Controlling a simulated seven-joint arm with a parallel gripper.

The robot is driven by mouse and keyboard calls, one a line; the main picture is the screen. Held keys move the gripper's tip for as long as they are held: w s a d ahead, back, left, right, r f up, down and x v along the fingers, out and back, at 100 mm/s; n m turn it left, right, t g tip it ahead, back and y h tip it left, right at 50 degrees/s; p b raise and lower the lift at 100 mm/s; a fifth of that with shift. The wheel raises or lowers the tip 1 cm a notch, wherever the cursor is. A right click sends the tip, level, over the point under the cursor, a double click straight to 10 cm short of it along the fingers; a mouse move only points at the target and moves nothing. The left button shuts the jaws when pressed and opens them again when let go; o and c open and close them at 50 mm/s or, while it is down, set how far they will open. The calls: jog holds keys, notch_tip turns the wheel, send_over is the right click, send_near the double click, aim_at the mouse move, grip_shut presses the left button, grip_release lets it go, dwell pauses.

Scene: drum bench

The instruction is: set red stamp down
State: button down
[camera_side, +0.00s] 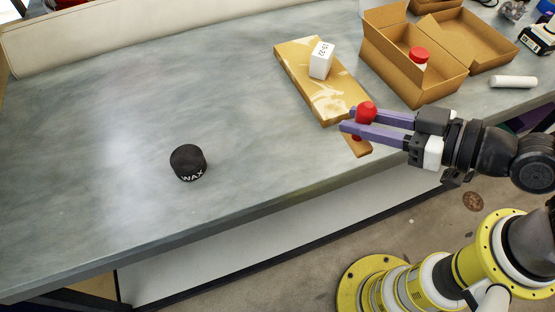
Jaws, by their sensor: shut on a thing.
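The red stamp (366,112) has a rounded red top and is held between the two purple fingers of my gripper (349,119). The fingers are shut on it, and a little red also shows below the nearer finger. The gripper reaches in from the right, over the near end of a tan board (300,83) with pale marks. The fingers hide part of the board's near end. I cannot tell whether the stamp touches the board or hangs above it.
A white marked block (321,60) stands on the board. An open cardboard box (395,77) holding a red-capped item (418,57) is behind the gripper. A white cylinder (513,82) lies at right. A black WAX tin (187,162) stands left, with clear bench around it.

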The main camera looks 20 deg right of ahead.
notch_tip(320, 180, down, 3)
jog(key=shift+w+r, duration=0.1)
jog(key=w+a+f, duration=0.4)
jog(key=w+f, duration=0.1)
jog(key=w+a+f, duration=0.5)
jog(key=shift+a+f, duration=0.1)
jog(key=shift+a, duration=0.15)
jog(key=shift+f, duration=1.45)
jog(key=shift+f, duration=0.2)
jog(key=c, duration=0.7)
grip_release()
jog(key=shift+o, duration=0.2)
